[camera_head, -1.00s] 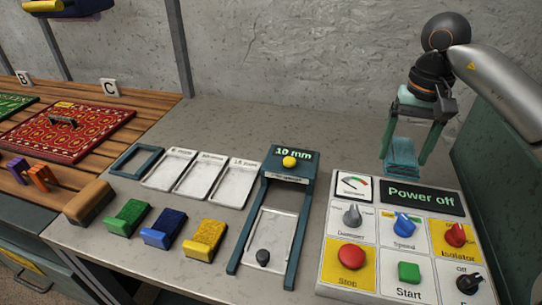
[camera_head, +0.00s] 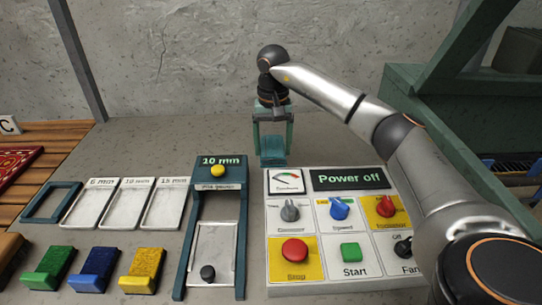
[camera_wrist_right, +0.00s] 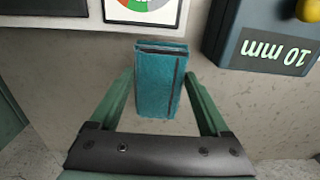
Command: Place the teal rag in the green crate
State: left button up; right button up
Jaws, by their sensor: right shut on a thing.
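The teal rag (camera_head: 273,152) is a folded block between the fingers of my right gripper (camera_head: 273,160), behind the top left corner of the control panel. My right gripper is shut on it. In the right wrist view the rag (camera_wrist_right: 158,85) sits between the two green fingers of the gripper (camera_wrist_right: 160,90). I cannot tell whether the rag touches the bench. No green crate can be made out in these views. My left gripper is not in view.
The control panel (camera_head: 318,215) stands in front of the gripper. A green machine frame (camera_head: 420,95) is at right. The back bench is bare.

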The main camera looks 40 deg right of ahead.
aim_at(271, 149)
jog(key=shift+w+f, duration=0.25)
jog(key=shift+f, duration=1.6)
jog(key=shift+f, duration=0.15)
jog(key=o, duration=1.2)
